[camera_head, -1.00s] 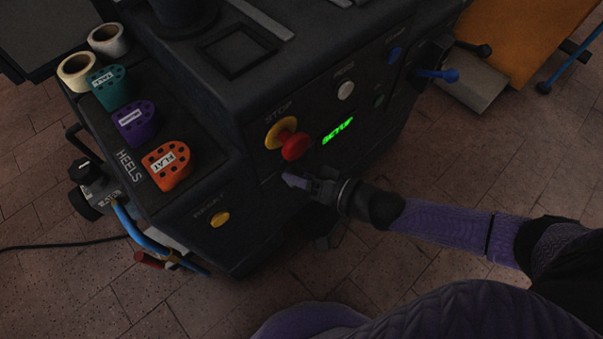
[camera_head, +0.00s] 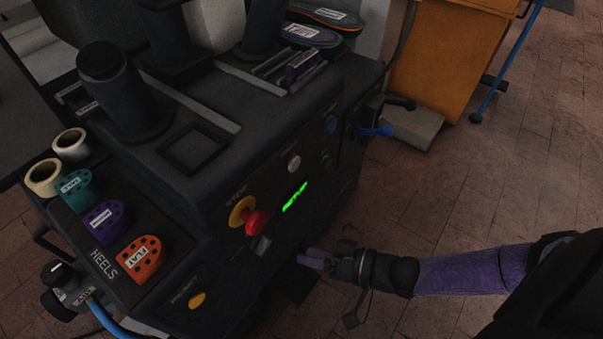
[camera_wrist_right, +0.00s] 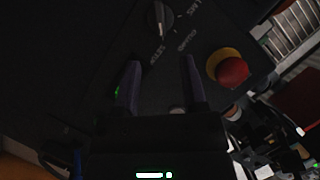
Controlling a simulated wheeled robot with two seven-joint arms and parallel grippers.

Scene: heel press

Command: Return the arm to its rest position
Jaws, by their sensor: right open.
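My right arm (camera_head: 470,272) comes in from the right in the head view, in a purple sleeve. Its gripper (camera_head: 312,258) is in front of the heel press's dark front panel, below the green lit display (camera_head: 294,197) and right of the red stop button (camera_head: 256,222). In the right wrist view the two fingers (camera_wrist_right: 160,88) stand apart with nothing between them, facing the panel. A rotary knob (camera_wrist_right: 160,20) and the red button on its yellow collar (camera_wrist_right: 230,70) show beyond them. Whether the fingers touch the panel is hard to tell. My left gripper is not in view.
Orange, purple and teal heels (camera_head: 139,259) lie on the press's left shelf, beside two tape rolls (camera_head: 70,145). A yellow reset button (camera_head: 197,300) is low on the front.

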